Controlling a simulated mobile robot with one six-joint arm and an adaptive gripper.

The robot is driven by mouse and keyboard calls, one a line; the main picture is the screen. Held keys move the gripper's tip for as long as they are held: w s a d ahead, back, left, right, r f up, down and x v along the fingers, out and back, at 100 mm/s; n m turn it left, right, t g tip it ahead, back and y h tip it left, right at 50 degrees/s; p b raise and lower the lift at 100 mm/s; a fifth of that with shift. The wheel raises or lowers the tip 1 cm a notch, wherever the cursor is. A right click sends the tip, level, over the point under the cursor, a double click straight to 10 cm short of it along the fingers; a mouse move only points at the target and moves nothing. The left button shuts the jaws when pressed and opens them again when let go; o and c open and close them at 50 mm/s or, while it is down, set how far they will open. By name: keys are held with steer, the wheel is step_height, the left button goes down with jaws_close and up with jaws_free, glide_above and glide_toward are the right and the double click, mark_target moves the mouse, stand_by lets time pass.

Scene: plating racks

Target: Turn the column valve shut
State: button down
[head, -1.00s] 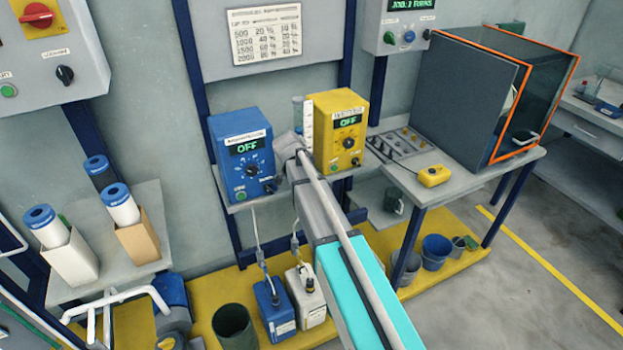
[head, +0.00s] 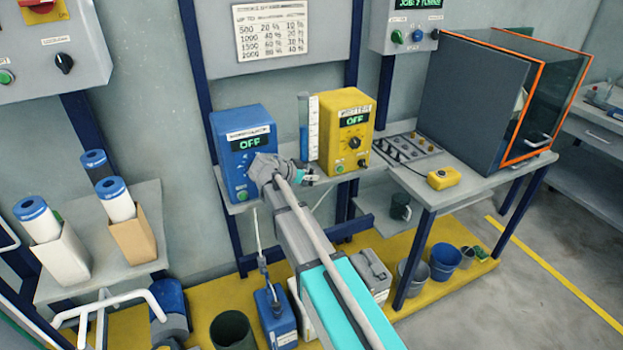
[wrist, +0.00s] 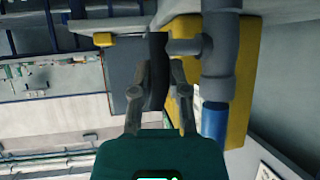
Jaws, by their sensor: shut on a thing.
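The column (head: 304,130), a clear upright tube with blue liquid, stands between the blue and yellow boxes. In the wrist view its blue part (wrist: 214,120) meets a grey pipe body with a side stub (wrist: 185,47). The dark valve handle (wrist: 158,70) sits at the end of that stub. My gripper (wrist: 158,88) has one finger on each side of the handle and is shut on it. In the head view my gripper (head: 306,178) is at the column's foot, and the handle cannot be made out there.
The blue box (head: 238,135) and yellow box (head: 343,125), both reading OFF, stand close on either side. A small yellow box (head: 443,178) and an orange-edged enclosure (head: 500,95) are on the right table. Cartons with blue-capped cylinders (head: 117,198) stand at left.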

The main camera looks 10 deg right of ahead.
steer(key=shift+s, duration=0.1)
steer(key=c, duration=0.6)
jaws_free()
steer(key=shift+c, duration=0.2)
steer(key=shift+r+p, duration=0.1)
steer(key=shift+p, duration=0.45)
